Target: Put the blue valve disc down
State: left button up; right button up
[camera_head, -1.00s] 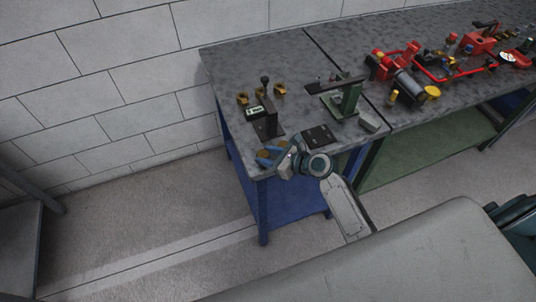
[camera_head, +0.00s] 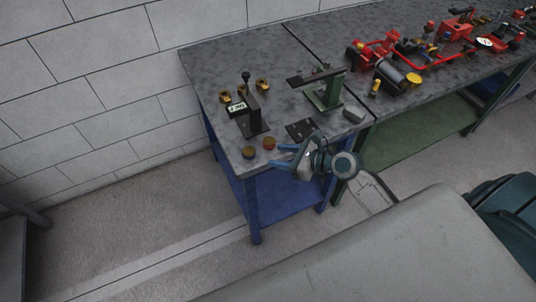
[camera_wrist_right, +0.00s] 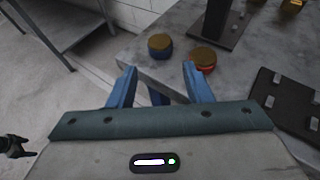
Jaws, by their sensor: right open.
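The blue valve disc (camera_head: 249,152), with a bronze top, rests flat near the front left corner of the bench. Its blue rim shows in the right wrist view (camera_wrist_right: 160,47). A similar disc with a red rim (camera_wrist_right: 203,59) lies close by, also on the bench (camera_head: 269,143). My right gripper (camera_head: 278,158) is open and empty, to the right of the blue disc and apart from it. Its blue fingers (camera_wrist_right: 160,85) point toward the discs, and the right one overlaps the red disc's edge in the wrist view. My left gripper cannot be made out.
A dark stand with a label (camera_head: 250,115), several brass fittings (camera_head: 262,85), a green press (camera_head: 325,90) and a black plate (camera_head: 300,129) stand on the bench (camera_head: 215,85). Red pump assemblies (camera_head: 385,55) fill its right part. The floor left of the bench is clear.

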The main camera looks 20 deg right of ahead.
jog(key=shift+v, duration=1)
